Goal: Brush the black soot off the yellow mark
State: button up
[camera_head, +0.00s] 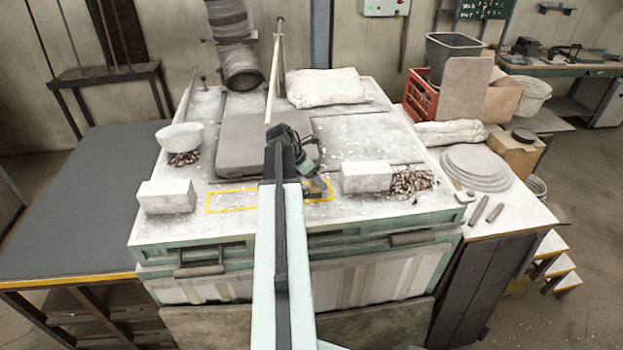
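The yellow mark (208,202) is a thin rectangular outline on the pale, dusty top of the bench. My arm crosses in front of its middle and hides part of it. My gripper (318,186) is low over the mark's right end, tilted down to the right. A small brownish piece shows at its tip, perhaps brush bristles; I cannot make out the fingers or whether they are closed on it. Whether the tip touches the surface is unclear. A little dark colour shows around the tip, but I cannot separate soot from shadow there.
White blocks stand left (167,196) and right (366,177) of the mark. Brown chips (408,183) lie beside the right block. A white bowl (180,136) and a grey slab (240,142) are behind. Round grey plates (476,166) lie on the right table.

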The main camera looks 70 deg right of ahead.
jog(key=shift+s+d, duration=0.35)
jog(key=shift+s, duration=0.45)
jog(key=shift+s+d, duration=0.35)
jog(key=shift+s, duration=0.4)
jog(key=shift+d, duration=0.1)
jog(key=shift+w+a+f, duration=0.1)
jog(key=shift+w+a, duration=0.4)
jog(key=shift+w, duration=0.3)
jog(key=shift+w+a+f, duration=0.1)
jog(key=shift+w+a, duration=0.35)
jog(key=shift+w, duration=0.35)
jog(key=shift+w, duration=0.15)
jog(key=shift+w+a, duration=0.85)
jog(key=shift+w, duration=0.7)
jog(key=shift+w+a, duration=0.8)
jog(key=shift+w, duration=0.8)
jog(key=shift+w+a, duration=0.85)
jog(key=shift+w, duration=0.7)
jog(key=shift+w+d+b, duration=0.15)
jog(key=shift+d+b, duration=0.15)
jog(key=shift+d, duration=0.05)
jog(key=shift+s+d, duration=0.5)
jog(key=shift+s, duration=0.35)
jog(key=shift+s+d, duration=0.45)
jog(key=shift+s, duration=0.35)
